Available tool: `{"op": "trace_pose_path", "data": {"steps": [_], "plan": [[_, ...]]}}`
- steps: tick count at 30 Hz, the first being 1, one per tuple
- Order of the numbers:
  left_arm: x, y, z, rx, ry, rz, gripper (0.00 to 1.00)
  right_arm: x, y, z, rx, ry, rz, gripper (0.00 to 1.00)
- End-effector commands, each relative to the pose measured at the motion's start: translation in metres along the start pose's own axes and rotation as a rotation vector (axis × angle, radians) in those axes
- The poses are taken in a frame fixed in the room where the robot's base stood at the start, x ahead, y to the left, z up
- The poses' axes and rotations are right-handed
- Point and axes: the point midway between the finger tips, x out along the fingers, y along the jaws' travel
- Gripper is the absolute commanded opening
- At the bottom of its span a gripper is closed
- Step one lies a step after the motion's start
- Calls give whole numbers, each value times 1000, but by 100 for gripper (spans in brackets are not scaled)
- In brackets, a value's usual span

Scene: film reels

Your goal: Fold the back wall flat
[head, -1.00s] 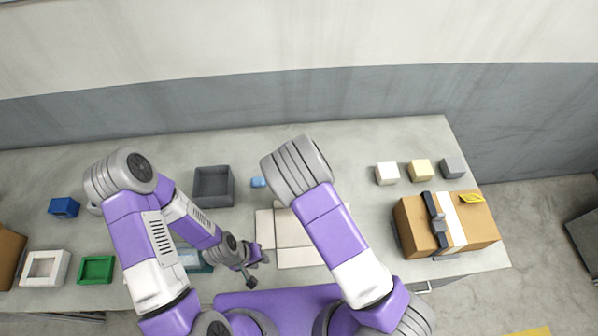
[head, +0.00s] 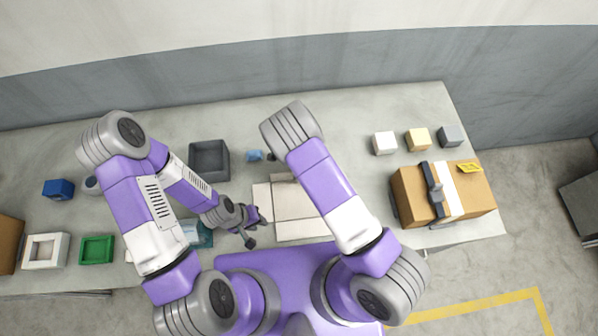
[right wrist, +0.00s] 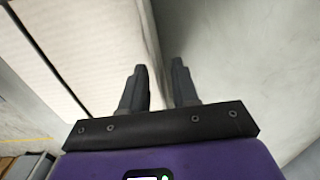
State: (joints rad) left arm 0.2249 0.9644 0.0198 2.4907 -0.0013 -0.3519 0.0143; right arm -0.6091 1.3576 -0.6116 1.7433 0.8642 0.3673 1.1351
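A flat cream carton (head: 300,228) with fold lines lies in the middle of the table in the head view. A narrow raised-looking strip (head: 283,177) shows at its back edge, partly hidden by my right arm; I cannot tell its angle. My left gripper (head: 258,231) is open and empty at the carton's left edge. In the head view my right gripper is mostly hidden behind its arm. In the right wrist view its fingers (right wrist: 161,80) are apart with nothing between them, beside a pale panel (right wrist: 85,45) on the left.
A grey bin (head: 210,145) and a small blue object (head: 254,155) are behind the carton. A brown box (head: 470,198) with a strap stands at the right, with small blocks (head: 417,140) behind it. A green tray (head: 97,237) and white tray (head: 27,263) are at the left.

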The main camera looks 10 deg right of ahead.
Motion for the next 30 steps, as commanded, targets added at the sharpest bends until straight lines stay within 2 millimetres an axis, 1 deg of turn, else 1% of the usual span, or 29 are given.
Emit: {"op": "trace_pose_path", "data": {"steps": [3, 9, 17, 23, 26, 30], "plan": [[0, 0, 0, 0, 0, 0, 30, 0, 0, 0, 0, 0, 0, 30], [0, 0, 0, 0, 0, 0, 30, 0, 0, 0, 0, 0, 0, 0], [0, 0, 0, 0, 0, 0, 30, 0, -1, 0, -1, -1, 6, 0], [3, -1, 0, 0, 0, 0, 30, 2, -6, 1, -4, -6, 84, 0], [9, -4, 0, 0, 0, 0, 30, 4, -10, 1, -4, -5, 141, 0], [24, -9, -1, 0, 0, 0, 30, 6, -14, 1, -2, -6, 224, 0]]}}
